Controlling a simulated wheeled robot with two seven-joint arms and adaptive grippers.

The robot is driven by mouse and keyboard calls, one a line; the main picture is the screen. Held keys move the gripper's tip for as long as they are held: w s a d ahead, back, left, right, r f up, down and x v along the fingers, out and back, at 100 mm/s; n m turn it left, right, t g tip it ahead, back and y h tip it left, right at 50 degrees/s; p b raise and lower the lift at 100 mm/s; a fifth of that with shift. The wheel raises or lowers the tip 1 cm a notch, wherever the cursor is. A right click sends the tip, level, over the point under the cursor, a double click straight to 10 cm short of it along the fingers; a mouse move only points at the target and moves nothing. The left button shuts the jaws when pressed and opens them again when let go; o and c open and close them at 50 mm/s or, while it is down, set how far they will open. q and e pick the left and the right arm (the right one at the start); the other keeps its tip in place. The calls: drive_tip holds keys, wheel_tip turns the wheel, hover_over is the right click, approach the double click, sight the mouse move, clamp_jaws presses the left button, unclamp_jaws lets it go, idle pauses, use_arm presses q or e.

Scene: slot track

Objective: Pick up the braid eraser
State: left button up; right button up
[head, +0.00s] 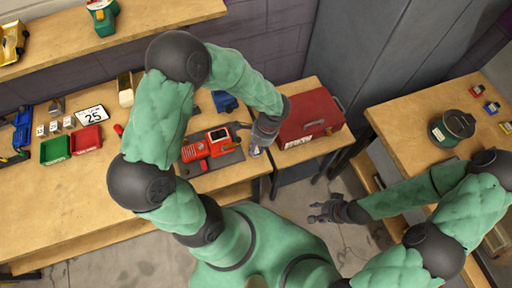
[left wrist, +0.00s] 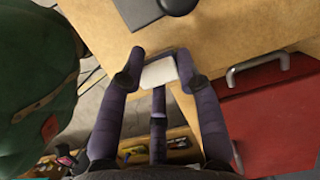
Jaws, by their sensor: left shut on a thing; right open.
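My left gripper (left wrist: 158,68) is shut on a small white block, which I take to be the braid eraser (left wrist: 159,73). The block sits between the fingertips, with wooden table top behind it in the left wrist view. In the head view the left gripper (head: 257,146) is by the right end of the long bench, and only a small pale bit of the block shows there. My right gripper (head: 322,211) is open and empty, over the floor in front of the tables.
A red toolbox (head: 311,116) stands on the table right of the left gripper. A dark mat (head: 229,159) with red devices (head: 196,151) lies left of it. Green (head: 55,150) and red (head: 86,140) trays sit further left. A dark green round container (head: 451,128) stands on the right table.

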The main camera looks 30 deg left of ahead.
use_arm(q)
drive_tip(key=s+d+r+p, duration=0.4)
drive_tip(key=s+d+r, duration=0.1)
drive_tip(key=s+r, duration=0.7)
drive_tip(key=shift+s, duration=0.6)
drive_tip(key=shift+o, duration=0.5)
drive_tip(key=shift+w+a, duration=0.1)
drive_tip(key=shift+c, duration=0.4)
